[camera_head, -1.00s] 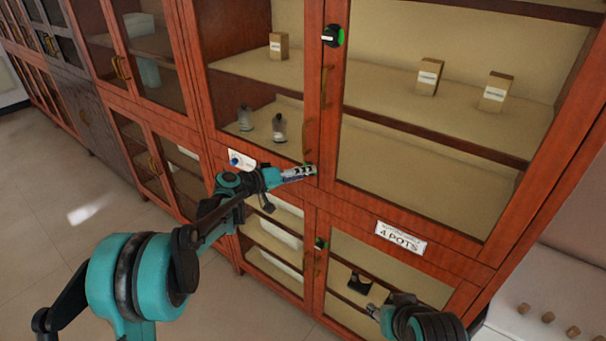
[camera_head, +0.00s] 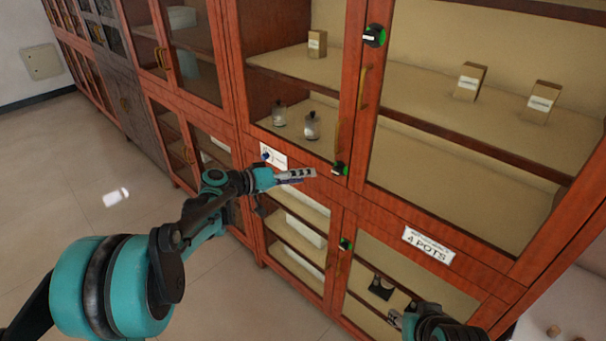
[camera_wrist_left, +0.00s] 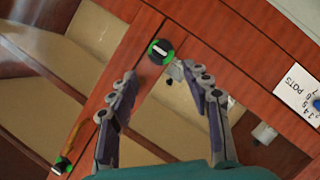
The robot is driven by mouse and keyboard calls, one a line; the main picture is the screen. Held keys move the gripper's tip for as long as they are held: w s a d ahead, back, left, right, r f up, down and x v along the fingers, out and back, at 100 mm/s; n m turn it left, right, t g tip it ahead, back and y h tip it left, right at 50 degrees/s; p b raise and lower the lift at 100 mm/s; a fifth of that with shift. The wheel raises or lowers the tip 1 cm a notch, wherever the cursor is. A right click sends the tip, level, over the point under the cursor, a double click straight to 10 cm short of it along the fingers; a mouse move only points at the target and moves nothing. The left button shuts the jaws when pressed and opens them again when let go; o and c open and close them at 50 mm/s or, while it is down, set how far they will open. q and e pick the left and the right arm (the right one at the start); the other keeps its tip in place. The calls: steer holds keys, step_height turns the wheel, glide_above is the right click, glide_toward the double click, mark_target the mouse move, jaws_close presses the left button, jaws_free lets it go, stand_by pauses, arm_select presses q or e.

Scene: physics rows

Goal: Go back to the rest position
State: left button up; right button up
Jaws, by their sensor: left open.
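My left gripper (camera_head: 304,175) reaches in from the left in the head view. It is in front of the red wooden cabinet (camera_head: 285,150), near the rail between the upper and lower doors, left of a black and green round latch (camera_head: 340,169). In the left wrist view its two fingers (camera_wrist_left: 168,88) are spread apart with nothing between them. A round black and green latch (camera_wrist_left: 160,51) lies beyond the fingertips. My right arm shows at the bottom right of the head view, with its gripper (camera_head: 398,318) small and partly cut off; its jaws are unclear.
Glass-doored cabinets line the wall. Behind the glass stand small boxes (camera_head: 469,82) and two glass jars (camera_head: 312,125). A white surface (camera_head: 545,318) is at lower right. The floor (camera_head: 85,165) on the left is clear.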

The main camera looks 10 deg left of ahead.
arm_select(q)
steer(key=shift+s, duration=0.1)
steer(key=s+f+g+y, duration=0.25)
steer(key=s+y, duration=0.35)
steer(key=s, duration=1.1)
steer(key=s+a+f+y, duration=0.3)
steer(key=s+a, duration=0.1)
steer(key=s, duration=0.4)
steer(key=s+a+f+y, duration=0.2)
steer(key=s+a+f, duration=0.1)
steer(key=s, duration=0.5)
steer(key=shift+a+f+n+t+y, duration=0.35)
steer(key=shift+a+f+n+y, duration=0.05)
steer(key=shift+a, duration=0.3)
